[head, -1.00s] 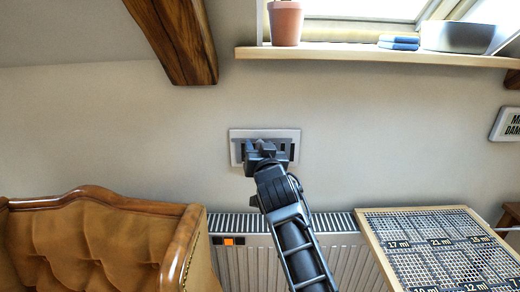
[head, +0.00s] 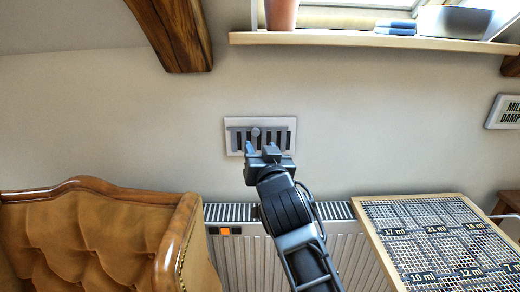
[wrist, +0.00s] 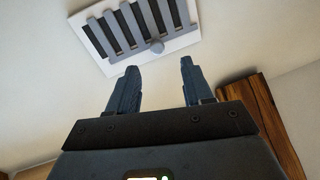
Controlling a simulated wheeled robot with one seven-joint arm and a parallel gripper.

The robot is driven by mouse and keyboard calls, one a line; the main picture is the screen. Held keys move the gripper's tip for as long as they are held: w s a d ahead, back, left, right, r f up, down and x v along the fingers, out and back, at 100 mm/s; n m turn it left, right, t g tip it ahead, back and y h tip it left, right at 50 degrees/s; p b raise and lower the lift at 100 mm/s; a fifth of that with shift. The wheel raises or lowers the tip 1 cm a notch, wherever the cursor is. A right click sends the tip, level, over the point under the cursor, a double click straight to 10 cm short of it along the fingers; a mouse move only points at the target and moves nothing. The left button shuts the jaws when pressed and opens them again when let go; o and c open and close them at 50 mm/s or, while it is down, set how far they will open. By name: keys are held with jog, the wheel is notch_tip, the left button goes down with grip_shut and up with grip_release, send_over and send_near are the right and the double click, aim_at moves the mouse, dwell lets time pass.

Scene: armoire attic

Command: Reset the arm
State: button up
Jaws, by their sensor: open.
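The fingers look apart from the vent.
Below are a radiator (head: 345,240), a brown tufted sofa (head: 95,235) at left and a table with a metal grid top (head: 371,225) at right. A shelf (head: 340,39) with a pot (head: 281,13) and a wooden beam (head: 175,35) are above.

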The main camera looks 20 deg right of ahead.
jog(key=s+d+f+n+y, duration=0.1)
jog(key=s+f, duration=0.4)
jog(key=s, duration=0.4)
jog(key=s+d+f+n+g+y, duration=0.1)
jog(key=s+d+f+n, duration=0.1)
jog(key=s+f, duration=0.55)
jog(key=s+d+f+n+y, duration=0.1)
jog(key=s+f, duration=0.3)
jog(key=s, duration=0.6)
jog(key=s+r+g, duration=0.1)
jog(key=s+r, duration=0.2)
jog(key=s, duration=1)
jog(key=s+a+r+g, duration=0.1)
jog(key=s+r, duration=0.2)
jog(key=s, duration=1.1)
jog(key=shift+s+a+r+m, duration=0.15)
jog(key=shift+s+m, duration=0.1)
jog(key=shift+m, duration=0.05)
